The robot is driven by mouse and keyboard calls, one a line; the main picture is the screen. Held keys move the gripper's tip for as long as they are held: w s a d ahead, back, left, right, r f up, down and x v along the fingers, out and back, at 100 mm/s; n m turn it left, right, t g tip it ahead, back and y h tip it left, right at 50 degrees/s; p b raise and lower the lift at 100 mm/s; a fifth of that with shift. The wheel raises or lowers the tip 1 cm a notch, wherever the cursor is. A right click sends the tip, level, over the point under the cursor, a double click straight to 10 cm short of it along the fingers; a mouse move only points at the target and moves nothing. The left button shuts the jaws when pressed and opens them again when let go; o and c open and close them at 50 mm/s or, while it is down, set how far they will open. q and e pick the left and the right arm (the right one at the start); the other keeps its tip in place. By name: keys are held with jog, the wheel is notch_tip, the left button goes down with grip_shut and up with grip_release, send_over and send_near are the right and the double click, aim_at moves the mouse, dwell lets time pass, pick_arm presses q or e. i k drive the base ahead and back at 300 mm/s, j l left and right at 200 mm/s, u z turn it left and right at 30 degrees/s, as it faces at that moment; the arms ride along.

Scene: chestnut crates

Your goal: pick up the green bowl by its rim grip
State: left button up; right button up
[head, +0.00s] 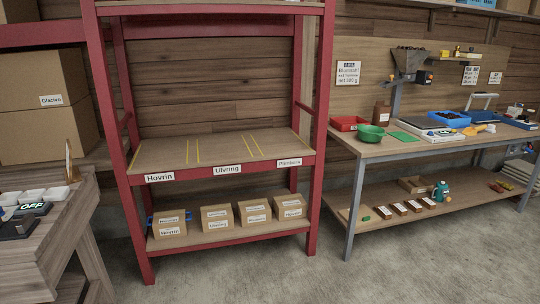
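The green bowl (371,133) stands on the wooden workbench (400,147) at the right, near its left front corner. It looks upright, and its rim is in view. A rim grip cannot be made out at this size. Neither of my grippers shows in the head view.
A red shelf rack (319,130) stands left of the workbench, with labelled cartons (251,213) on its bottom shelf. A brown bottle (382,113) is behind the bowl, and a blue tray (450,119) lies farther right. The concrete floor (330,275) in front is clear.

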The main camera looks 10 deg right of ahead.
aim_at(367, 133)
jog(key=i+l+z, duration=0.1)
jog(key=i+z, duration=0.35)
jog(key=i, duration=0.25)
jog(key=i+j+z, duration=0.15)
jog(key=i+z, duration=0.3)
jog(key=i, duration=0.25)
jog(key=i+l+u, duration=0.1)
jog(key=i, duration=0.45)
jog(key=i+l+u, duration=0.1)
jog(key=i, duration=0.45)
jog(key=i+l+u, duration=0.8)
jog(key=i+l, duration=0.2)
jog(key=l, duration=0.15)
